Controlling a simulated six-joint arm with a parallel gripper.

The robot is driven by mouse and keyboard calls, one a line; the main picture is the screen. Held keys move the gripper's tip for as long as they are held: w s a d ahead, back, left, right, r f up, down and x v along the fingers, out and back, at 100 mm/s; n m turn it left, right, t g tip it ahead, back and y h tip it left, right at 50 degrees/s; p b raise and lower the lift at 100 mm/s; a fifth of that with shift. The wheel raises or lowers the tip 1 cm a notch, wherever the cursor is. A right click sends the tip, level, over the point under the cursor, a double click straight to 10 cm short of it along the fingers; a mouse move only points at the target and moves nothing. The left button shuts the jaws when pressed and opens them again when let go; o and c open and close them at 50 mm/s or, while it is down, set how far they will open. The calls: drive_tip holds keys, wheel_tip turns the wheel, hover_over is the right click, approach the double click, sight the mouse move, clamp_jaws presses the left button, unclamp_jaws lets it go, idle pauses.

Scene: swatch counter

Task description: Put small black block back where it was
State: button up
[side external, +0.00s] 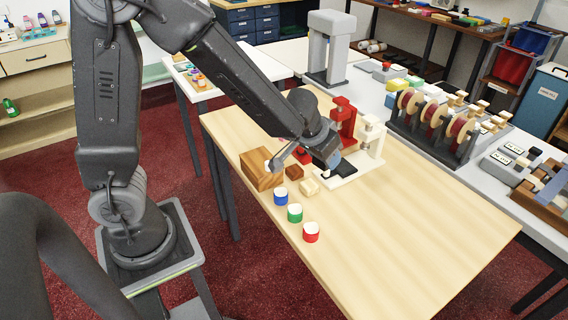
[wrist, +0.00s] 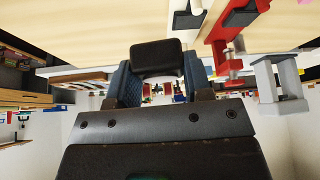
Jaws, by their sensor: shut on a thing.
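My gripper (wrist: 157,62) is shut on the small black block (wrist: 157,57), which sits between the blue fingers in the wrist view. In the side view my gripper (side external: 326,163) is low, beside the cream press (side external: 371,135). Dark shapes show under it at the cream base (side external: 358,172); I cannot tell the held block from a pad there, nor whether it touches. The red press (side external: 344,118) stands just behind; it also shows in the wrist view (wrist: 222,45).
A wooden block (side external: 262,170) and small brown (side external: 295,172) and cream blocks (side external: 309,187) lie close left. Blue (side external: 281,197), green (side external: 295,213) and red (side external: 311,232) white-topped pots stand in front. A grey press (side external: 327,50) stands behind. The table's right front is clear.

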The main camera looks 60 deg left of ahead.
drive_tip(key=w+a+f+n+g+y, duration=0.2)
drive_tip(key=a+n+g, duration=0.2)
drive_tip(key=a+n, duration=0.6)
drive_tip(key=w+a+f+n+g+y, duration=0.15)
drive_tip(key=a+n+g, duration=0.25)
drive_tip(key=a+n, duration=0.5)
drive_tip(key=a+f+n+g, duration=0.1)
drive_tip(key=f+n, duration=0.1)
drive_tip(key=n, duration=0.1)
drive_tip(key=f+n+g+h, duration=0.1)
drive_tip(key=f+n, duration=0.1)
drive_tip(key=n, duration=0.2)
drive_tip(key=s+a+f+n+g+h, duration=0.1)
drive_tip(key=f+n, duration=0.2)
drive_tip(key=shift+a+n, duration=0.35)
drive_tip(key=shift+n, duration=0.05)
drive_tip(key=shift+f, duration=2.4)
drive_tip(key=shift+f, duration=0.15)
drive_tip(key=o, duration=0.7)
